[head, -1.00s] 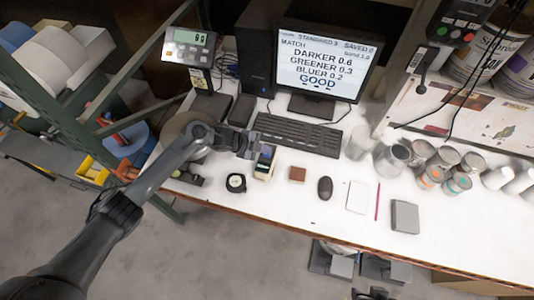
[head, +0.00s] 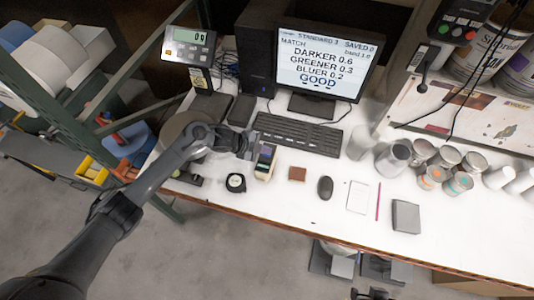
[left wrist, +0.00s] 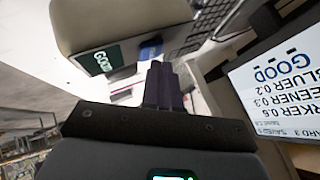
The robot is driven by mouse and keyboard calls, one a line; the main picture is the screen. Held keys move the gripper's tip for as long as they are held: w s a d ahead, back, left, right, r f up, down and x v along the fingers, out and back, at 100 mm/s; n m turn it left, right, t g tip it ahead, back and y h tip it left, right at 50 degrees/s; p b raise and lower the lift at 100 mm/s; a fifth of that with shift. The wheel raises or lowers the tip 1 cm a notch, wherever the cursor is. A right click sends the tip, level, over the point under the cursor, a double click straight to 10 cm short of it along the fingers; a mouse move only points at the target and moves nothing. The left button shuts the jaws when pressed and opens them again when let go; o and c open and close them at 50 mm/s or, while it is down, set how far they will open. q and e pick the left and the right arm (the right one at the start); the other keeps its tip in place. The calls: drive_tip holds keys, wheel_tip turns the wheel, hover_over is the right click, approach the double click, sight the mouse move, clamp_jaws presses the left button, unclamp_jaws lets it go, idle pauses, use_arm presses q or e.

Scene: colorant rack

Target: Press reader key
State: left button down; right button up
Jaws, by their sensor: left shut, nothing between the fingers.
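The reader (head: 265,161) is a small beige device with a dark, coloured front face, standing on the white bench in front of the keyboard. In the left wrist view its beige body (left wrist: 120,22) fills the upper left, with a green display and a blue patch on its face. My left gripper (head: 248,146) is shut and empty, close beside the reader's upper end. In the left wrist view the shut fingers (left wrist: 164,85) point at the face near the blue patch. I cannot tell whether they touch it. My right gripper is out of view.
The monitor (head: 323,60) reads "GOOD" behind the keyboard (head: 298,134). Several cans (head: 447,157) stand to the right. A scale display (head: 189,43) is at back left.

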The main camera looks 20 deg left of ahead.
use_arm(q)
drive_tip(key=shift+f+b, duration=0.3)
drive_tip(key=shift+f, duration=0.05)
idle(0.6)
drive_tip(key=shift+r, duration=0.2)
drive_tip(key=shift+r+p, duration=0.15)
drive_tip(key=shift+p, duration=0.2)
drive_tip(key=shift+r+p, duration=0.35)
drive_tip(key=shift+r, duration=0.1)
drive_tip(key=shift+r, duration=0.1)
drive_tip(key=shift+r+p, duration=0.2)
drive_tip(key=shift+p, duration=0.1)
wheel_tip(320, 180, up, 4)
drive_tip(key=p, duration=0.3)
drive_tip(key=shift+r+p, duration=0.2)
drive_tip(key=shift+p, duration=0.15)
